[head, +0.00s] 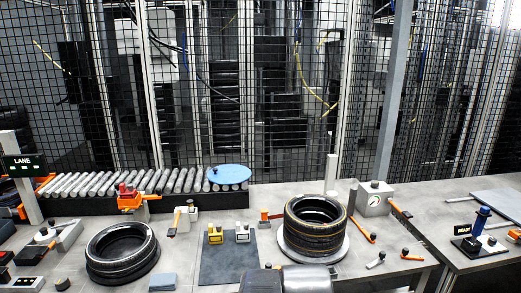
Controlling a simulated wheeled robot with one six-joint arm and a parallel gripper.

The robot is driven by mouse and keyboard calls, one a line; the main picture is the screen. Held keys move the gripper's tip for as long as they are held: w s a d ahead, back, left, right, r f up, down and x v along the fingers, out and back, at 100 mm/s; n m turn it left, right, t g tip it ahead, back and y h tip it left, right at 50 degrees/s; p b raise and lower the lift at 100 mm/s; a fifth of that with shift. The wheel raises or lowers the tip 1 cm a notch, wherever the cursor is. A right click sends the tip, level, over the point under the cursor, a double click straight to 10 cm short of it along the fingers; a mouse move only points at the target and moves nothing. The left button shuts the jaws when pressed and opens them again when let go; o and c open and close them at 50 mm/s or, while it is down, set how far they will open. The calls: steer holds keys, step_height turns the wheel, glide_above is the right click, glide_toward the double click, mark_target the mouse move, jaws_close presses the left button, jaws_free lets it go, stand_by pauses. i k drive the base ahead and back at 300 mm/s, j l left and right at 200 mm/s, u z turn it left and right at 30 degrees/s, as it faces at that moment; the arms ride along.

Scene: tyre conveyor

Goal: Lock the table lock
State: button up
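A pale round turntable (342,250) stands right of the middle, with a stack of black tyres (316,230) lying flat on it. An orange-handled lever (270,214) is at its left side, and another orange lever (363,233) with a dark knob is at its right. A grey box (374,199) with a black knob and a round dial mark stands behind it to the right. No label shows which part is the table lock, and I cannot tell its state.
More tyres (122,248) lie at the left front. A dark mat (228,265) holds yellow and grey blocks. A roller conveyor (130,183) with a blue disc (229,173) runs along the back left. Further levers stand at the right, near a READY sign (463,230). Mesh fencing closes the back.

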mark_target(382, 255)
steer(key=k+z, duration=0.15)
steer(key=k, duration=0.7)
